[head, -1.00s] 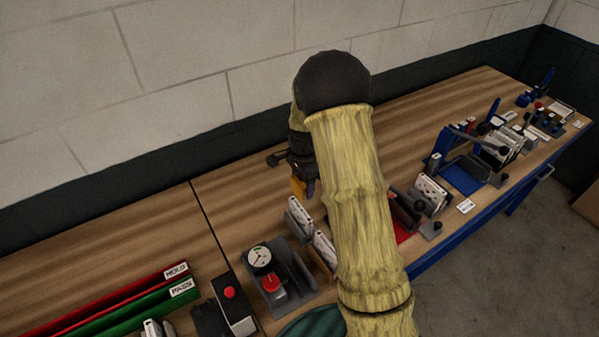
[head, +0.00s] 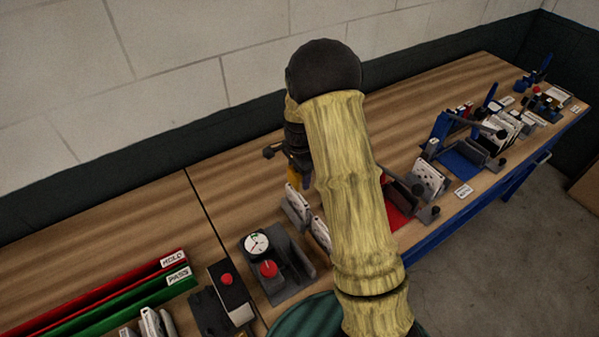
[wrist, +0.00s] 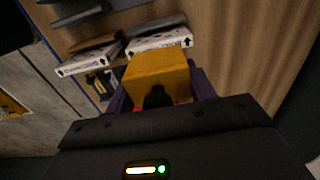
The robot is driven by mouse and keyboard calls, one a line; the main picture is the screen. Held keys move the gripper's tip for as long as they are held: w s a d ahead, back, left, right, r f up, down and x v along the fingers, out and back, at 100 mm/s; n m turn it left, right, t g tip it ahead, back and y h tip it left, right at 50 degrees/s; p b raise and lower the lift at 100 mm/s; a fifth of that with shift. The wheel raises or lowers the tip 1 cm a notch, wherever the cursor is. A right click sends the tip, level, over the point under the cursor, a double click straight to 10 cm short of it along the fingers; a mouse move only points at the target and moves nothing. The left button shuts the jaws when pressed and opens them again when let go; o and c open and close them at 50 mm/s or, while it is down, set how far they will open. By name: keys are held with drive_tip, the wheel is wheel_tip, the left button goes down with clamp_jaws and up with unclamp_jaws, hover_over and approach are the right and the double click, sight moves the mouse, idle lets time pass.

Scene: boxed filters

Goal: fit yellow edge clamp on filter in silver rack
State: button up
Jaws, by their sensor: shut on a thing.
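The yellow edge clamp (wrist: 158,72) is a blocky piece held between the purple fingers of my gripper (wrist: 160,92). In the head view the clamp (head: 293,174) shows as a small yellow patch beside my arm, with my gripper (head: 298,182) partly hidden. White boxed filters stand just in front of and below it, one at the left (head: 297,204) and one partly behind my arm (head: 321,233). The wrist view shows two white filters beyond the clamp, one at the left (wrist: 88,61) and one behind it (wrist: 160,40). The clamp looks apart from them. I cannot tell which holder is the silver rack.
A grey fixture with a dial (head: 256,243) and red knob stands in front. Red (head: 110,295) and green (head: 140,297) trays lie at left. A red mat (head: 396,207), another filter (head: 428,178) and blue fixtures lie right. The bench behind is mostly clear.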

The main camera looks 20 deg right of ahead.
sight(299, 194)
drive_tip(key=shift+f+b, duration=1.3)
drive_tip(key=shift+f, duration=1)
drive_tip(key=shift+f+b, duration=0.4)
drive_tip(key=shift+f, duration=0.5)
drive_tip(key=o, duration=1.2)
drive_tip(key=shift+c, duration=0.2)
drive_tip(key=shift+s, duration=0.1)
drive_tip(key=shift+r, duration=0.1)
drive_tip(key=shift+r, duration=0.5)
wheel_tip(299, 194, up, 16)
drive_tip(key=b, duration=0.3)
drive_tip(key=shift+r+b, duration=0.15)
drive_tip(key=shift+b, duration=0.15)
